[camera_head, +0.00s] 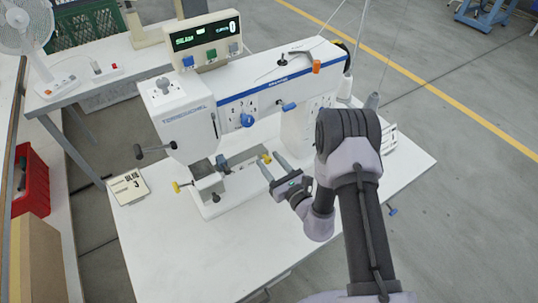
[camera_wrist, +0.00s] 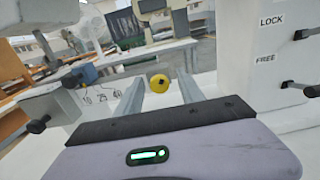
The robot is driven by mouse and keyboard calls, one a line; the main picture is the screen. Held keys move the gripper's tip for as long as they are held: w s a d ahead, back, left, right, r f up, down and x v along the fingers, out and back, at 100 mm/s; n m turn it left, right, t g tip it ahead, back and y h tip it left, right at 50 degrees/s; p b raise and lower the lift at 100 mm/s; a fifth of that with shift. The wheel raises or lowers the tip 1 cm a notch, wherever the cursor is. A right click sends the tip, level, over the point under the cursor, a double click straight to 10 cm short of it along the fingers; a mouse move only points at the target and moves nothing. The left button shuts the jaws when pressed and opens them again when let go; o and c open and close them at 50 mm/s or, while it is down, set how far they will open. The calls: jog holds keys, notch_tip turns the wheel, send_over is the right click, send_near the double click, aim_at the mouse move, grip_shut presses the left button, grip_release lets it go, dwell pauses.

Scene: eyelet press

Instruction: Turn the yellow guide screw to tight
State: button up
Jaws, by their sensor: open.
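No contact shows, and I cannot tell how far beyond the tips the knob is. A second yellow knob (camera_head: 177,186) stands out at the press's left end.
The wrist view shows LOCK and FREE labels (camera_wrist: 268,40) beside black levers at the right. A blue knob (camera_head: 247,120) is above my gripper on the press. A card (camera_head: 128,186) lies at the table's left. The white table (camera_head: 190,262) is clear in front.

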jog(key=shift+s, duration=0.15)
grip_shut()
